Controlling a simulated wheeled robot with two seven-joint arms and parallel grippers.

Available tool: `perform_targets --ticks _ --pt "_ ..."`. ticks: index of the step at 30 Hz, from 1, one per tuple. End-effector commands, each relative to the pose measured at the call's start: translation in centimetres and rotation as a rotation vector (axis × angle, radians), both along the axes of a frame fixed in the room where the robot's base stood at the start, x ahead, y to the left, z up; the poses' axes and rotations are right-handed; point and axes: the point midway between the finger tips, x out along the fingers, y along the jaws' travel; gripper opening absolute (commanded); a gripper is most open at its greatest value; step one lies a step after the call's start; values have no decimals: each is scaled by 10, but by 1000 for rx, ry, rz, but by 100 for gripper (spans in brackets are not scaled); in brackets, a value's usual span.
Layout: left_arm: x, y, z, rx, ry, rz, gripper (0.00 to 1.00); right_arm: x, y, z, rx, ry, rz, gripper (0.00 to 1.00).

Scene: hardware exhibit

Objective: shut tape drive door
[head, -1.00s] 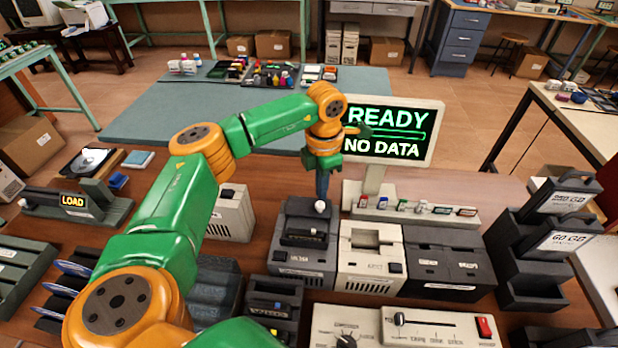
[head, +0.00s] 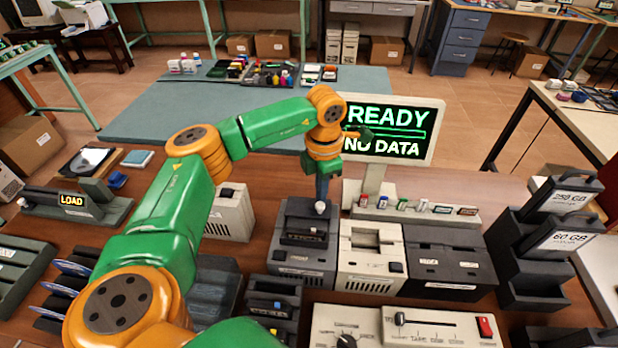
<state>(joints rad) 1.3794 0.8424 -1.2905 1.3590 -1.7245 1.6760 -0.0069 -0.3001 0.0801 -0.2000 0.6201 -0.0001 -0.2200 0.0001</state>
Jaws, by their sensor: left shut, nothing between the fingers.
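A dark grey drive unit (head: 302,262) stands on the wooden bench, with a darker raised piece (head: 303,233) on its top. I cannot tell for sure whether this piece is the door, or how far it is open. My left gripper (head: 321,200) points down at the back right of this unit. Its fingers are shut and hold nothing. A small pale knob (head: 320,208) shows right at the fingertips; I cannot tell whether they touch it. My right gripper is not in view.
A cream drive (head: 370,265) and a wide black drive (head: 447,262) stand to the right. Behind them a screen (head: 392,130) reads READY, NO DATA. Dark cartridge holders (head: 545,245) stand at the far right. Control panels (head: 440,330) lie in front.

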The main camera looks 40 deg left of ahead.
Motion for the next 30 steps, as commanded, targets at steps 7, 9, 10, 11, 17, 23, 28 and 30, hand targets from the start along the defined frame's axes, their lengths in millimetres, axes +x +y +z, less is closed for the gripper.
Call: perform_targets --ticks 7,9,10,11,17,23,28,30 --pt "-5 -3 0 0 1 0 0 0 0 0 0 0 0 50" --pt "-6 -3 0 0 1 -1 0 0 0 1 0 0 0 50" --pt "-6 -4 0 0 1 -1 0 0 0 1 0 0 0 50" --pt "-7 -4 0 0 1 0 0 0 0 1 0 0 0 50" --pt "-10 -6 0 0 1 0 0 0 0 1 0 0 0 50" --pt "-14 -8 0 0 1 1 0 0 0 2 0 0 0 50" --pt "-17 -10 0 0 1 -1 0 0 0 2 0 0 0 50" --pt "-18 -11 0 0 1 0 0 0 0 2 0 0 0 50"
